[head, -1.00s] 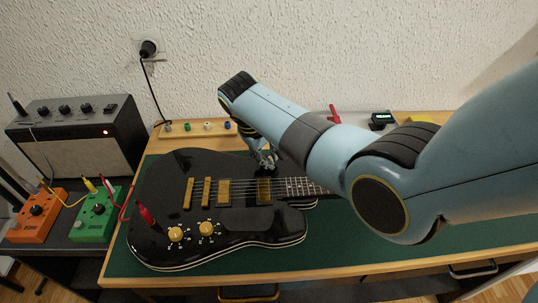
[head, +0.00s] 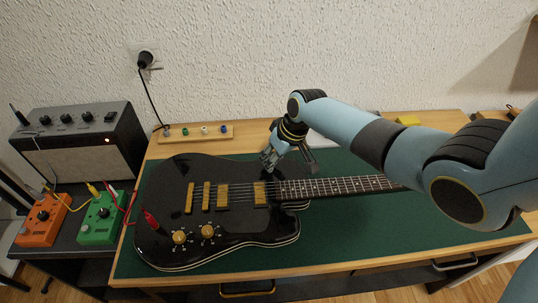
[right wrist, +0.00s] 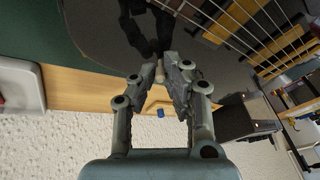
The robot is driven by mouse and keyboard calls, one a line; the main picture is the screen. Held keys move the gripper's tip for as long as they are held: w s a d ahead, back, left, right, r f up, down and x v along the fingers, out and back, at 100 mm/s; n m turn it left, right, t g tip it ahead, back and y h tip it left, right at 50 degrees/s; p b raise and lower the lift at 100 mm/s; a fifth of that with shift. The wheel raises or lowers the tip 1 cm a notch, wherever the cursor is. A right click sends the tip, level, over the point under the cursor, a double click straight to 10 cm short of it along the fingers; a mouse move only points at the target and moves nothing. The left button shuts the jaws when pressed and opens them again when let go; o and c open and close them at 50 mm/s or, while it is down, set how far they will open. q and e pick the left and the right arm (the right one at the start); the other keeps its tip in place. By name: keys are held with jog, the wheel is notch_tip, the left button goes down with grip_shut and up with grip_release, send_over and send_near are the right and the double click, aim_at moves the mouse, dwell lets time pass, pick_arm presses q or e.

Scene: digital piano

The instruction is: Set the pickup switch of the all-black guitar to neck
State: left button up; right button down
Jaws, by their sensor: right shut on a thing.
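The all-black guitar (head: 222,170) lies flat on the green mat, its neck pointing right. It has gold pickups and two gold knobs. My right gripper (head: 267,167) is low over the upper edge of the body, near where the neck joins. In the right wrist view my right gripper (right wrist: 160,68) is shut on a small pale tip, which looks like the pickup switch (right wrist: 159,75). The fingers hide most of the switch, so I cannot tell its position. The glossy body mirrors the fingers. My left gripper is not in view.
A strip with several coloured knobs (head: 196,133) lies behind the guitar. A red plug (head: 150,219) sits in the guitar's lower left. An orange pedal (head: 42,220), a green pedal (head: 101,219) and an amplifier (head: 77,146) stand left. The mat's front right is clear.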

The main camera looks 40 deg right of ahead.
jog(key=shift+s+d+f+t+y+b, duration=0.15)
jog(key=shift+d+t+y+b, duration=0.15)
jog(key=shift+t+y+b, duration=0.4)
jog(key=c, duration=1.7)
grip_release()
jog(key=v, duration=1.2)
jog(key=shift+d, duration=0.15)
